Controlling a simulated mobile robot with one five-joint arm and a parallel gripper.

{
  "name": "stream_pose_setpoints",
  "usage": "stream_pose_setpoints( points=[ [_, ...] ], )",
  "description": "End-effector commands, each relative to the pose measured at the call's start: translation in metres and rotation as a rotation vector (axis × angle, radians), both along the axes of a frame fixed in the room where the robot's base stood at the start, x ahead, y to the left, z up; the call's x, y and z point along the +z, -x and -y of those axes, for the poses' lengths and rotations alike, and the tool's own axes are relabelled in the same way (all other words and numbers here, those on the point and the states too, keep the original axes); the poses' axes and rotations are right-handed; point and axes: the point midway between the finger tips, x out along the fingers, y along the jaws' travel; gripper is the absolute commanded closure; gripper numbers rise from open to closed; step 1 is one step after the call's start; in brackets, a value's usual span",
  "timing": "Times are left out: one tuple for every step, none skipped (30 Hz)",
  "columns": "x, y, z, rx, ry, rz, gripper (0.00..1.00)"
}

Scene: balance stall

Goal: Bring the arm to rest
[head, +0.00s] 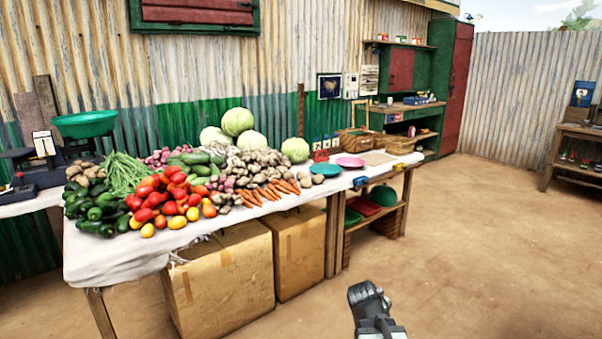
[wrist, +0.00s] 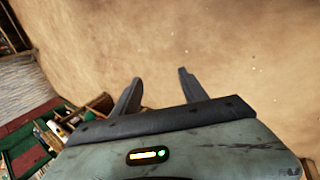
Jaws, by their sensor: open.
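My gripper (wrist: 160,88) shows in the wrist view with its two dark fingers spread apart and nothing between them. Beyond the fingers is bare sandy ground. In the head view, part of my arm (head: 370,308) shows at the bottom, right of the middle, over open ground and to the right of the vegetable table (head: 115,258). The fingers cannot be made out clearly in the head view. My gripper touches nothing that I can see.
The table holds heaped vegetables, a pink plate (head: 350,162) and a blue plate (head: 326,169). Cardboard boxes (head: 222,285) stand beneath it. A green scale pan (head: 85,124) is at the left. A wooden shelf (head: 570,150) stands far right. The ground (head: 490,250) between is clear.

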Motion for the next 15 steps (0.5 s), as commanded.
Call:
stream_pose_setpoints(
  points=[
    [-0.008,0.010,-0.024,-0.054,-0.083,-0.018,0.49],
    [-0.014,0.018,-0.037,-0.105,-0.144,-0.034,0.49],
    [-0.021,0.031,-0.050,-0.197,-0.234,-0.062,0.49],
    [-0.026,0.041,-0.060,-0.272,-0.299,-0.086,0.49],
    [-0.029,0.051,-0.070,-0.345,-0.357,-0.113,0.49],
    [-0.032,0.063,-0.083,-0.437,-0.423,-0.148,0.49],
    [-0.034,0.072,-0.091,-0.505,-0.463,-0.174,0.49],
    [-0.034,0.080,-0.098,-0.572,-0.495,-0.198,0.49],
    [-0.035,0.088,-0.103,-0.661,-0.519,-0.221,0.49],
    [-0.035,0.093,-0.103,-0.727,-0.519,-0.223,0.49],
    [-0.024,0.092,-0.102,-0.761,-0.522,-0.211,0.49],
    [-0.003,0.092,-0.102,-0.752,-0.521,-0.211,0.49],
    [0.006,0.091,-0.102,-0.750,-0.521,-0.211,0.49],
    [0.015,0.091,-0.102,-0.749,-0.521,-0.210,0.49],
    [0.026,0.091,-0.102,-0.749,-0.520,-0.210,0.49]
  ],
)
